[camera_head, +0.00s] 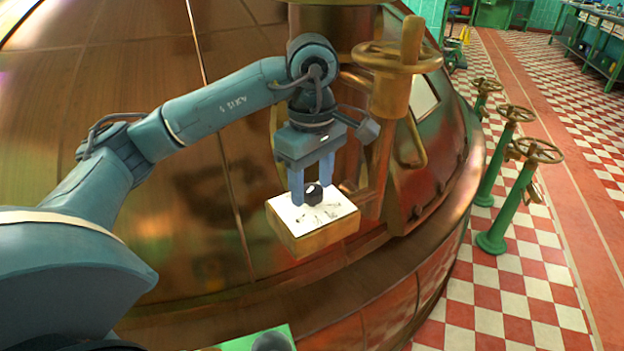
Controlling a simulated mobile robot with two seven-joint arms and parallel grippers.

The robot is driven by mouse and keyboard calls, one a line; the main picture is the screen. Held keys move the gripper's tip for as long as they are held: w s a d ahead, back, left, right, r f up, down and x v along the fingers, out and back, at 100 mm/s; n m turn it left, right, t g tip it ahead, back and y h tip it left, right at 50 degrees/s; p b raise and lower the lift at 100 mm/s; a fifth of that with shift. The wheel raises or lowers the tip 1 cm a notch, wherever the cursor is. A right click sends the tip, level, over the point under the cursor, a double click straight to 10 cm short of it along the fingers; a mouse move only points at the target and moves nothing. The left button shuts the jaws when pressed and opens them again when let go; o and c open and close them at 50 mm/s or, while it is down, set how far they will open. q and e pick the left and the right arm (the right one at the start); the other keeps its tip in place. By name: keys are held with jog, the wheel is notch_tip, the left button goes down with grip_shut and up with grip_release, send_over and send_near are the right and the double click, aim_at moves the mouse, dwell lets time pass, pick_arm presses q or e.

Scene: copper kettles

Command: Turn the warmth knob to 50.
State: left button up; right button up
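The warmth knob (313,193) is a small black knob with a pale mark on top. It sits on the white dial face (338,211) of a wooden box (318,239) at the copper kettle's side. The dial has dark markings, too small to read. My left gripper (312,191) points down at the dial, one finger on each side of the knob. The fingers are apart, with the knob filling most of the gap between them. I cannot tell whether they press on it. My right gripper is not in view.
The big copper kettle (130,60) curves behind and below the box. A brass handwheel (395,57) on a post stands close to the right of my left wrist. Green valve stands (492,240) rise from the red and white checked floor (500,310) at the right.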

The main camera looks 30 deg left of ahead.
pick_arm(q)
jog(key=c, duration=0.8)
jog(key=shift+n, duration=0.3)
jog(key=n, duration=0.3)
jog(key=shift+b, duration=0.3)
jog(key=n, duration=0.3)
jog(key=shift+n, duration=0.5)
